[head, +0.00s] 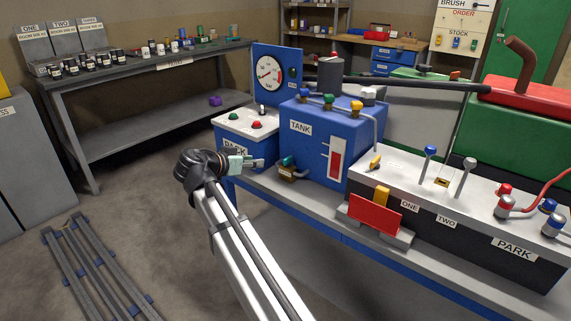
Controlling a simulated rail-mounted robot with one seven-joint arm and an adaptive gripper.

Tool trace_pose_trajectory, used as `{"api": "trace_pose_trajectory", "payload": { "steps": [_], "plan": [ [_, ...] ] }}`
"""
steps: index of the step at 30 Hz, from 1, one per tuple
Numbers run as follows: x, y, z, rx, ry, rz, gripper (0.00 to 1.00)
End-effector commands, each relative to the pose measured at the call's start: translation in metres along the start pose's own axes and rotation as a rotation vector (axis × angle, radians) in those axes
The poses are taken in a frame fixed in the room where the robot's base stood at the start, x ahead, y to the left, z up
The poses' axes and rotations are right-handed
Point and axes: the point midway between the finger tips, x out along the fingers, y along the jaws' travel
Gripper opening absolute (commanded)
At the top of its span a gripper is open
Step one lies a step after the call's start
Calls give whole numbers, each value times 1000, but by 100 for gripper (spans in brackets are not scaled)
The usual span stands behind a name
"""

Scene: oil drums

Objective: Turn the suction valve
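A small valve with a teal handle (288,160) and a brass-coloured body (288,173) sits low at the front left of the blue tank (312,150). I see no label naming it as the suction valve. My gripper (256,162) is just left of this valve, in front of the PACK box, pointing right towards the valve with a small gap between them. The gripper is small and seen from behind and the side, so its finger opening is unclear. I see nothing held in it.
A gauge panel (277,75) rises behind. A red block (374,214) and the PARK lever console (440,180) stand right. Floor at left holds dark rails (95,270).

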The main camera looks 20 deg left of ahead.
Motion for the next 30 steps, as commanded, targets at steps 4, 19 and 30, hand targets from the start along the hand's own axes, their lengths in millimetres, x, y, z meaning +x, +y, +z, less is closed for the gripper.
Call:
{"api": "trace_pose_trajectory", "payload": {
  "steps": [4,19,30],
  "plan": [
    [1,4,-2,91,11,12,38],
    [67,3,-1,110,8,12,38],
    [139,4,-1,109,7,12,38]
  ]
}}
